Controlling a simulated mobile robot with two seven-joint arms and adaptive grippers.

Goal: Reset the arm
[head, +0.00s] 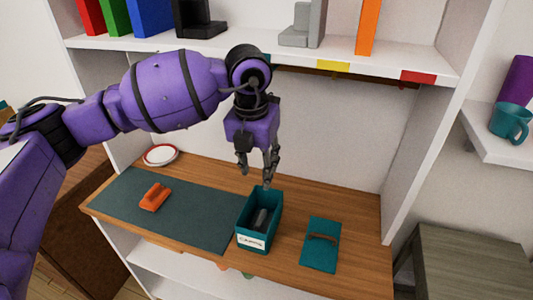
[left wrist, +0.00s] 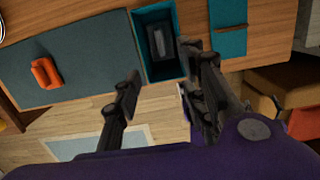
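My left arm reaches in from the left in the head view. My left gripper (head: 258,175) points down, just above and behind a teal open box (head: 247,239). Its fingers are apart with nothing between them; the left wrist view also shows the gripper (left wrist: 160,72) open and empty. A dark grey object (head: 261,219) lies inside the box, which has a white label with unclear lettering on its front. A teal lid (head: 320,257) with a brown handle lies flat to the right of the box. My right gripper is in neither view.
A dark mat (head: 190,217) lies on the wooden desk (head: 365,235) with an orange object (head: 154,197) on it. A red-rimmed white plate (head: 161,155) is at the back left. A shelf (head: 390,62) with colored books hangs close above my arm. A teal mug (head: 510,122) stands far right.

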